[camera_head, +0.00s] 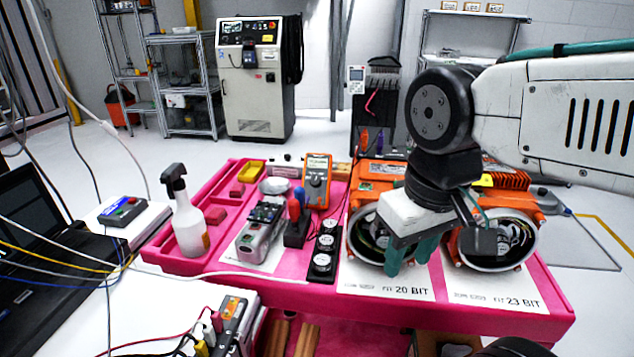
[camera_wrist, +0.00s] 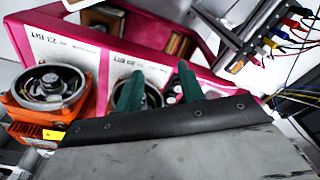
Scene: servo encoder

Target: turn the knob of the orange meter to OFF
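The orange meter (camera_head: 317,181) stands tilted back near the middle rear of the pink table in the head view. It has a small screen at its top and a dark round knob on its front. The knob's setting is too small to read. My gripper (camera_head: 408,258) hangs to the right of the meter and nearer the camera, over the area of the round housings. Its two green fingers are apart with nothing between them. The fingers also show in the wrist view (camera_wrist: 158,88). I cannot make out the orange meter in the wrist view.
A black strip of dials (camera_head: 324,250) lies in front. Orange housings (camera_head: 497,240) fill the right. A white spray bottle (camera_head: 188,220) stands left.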

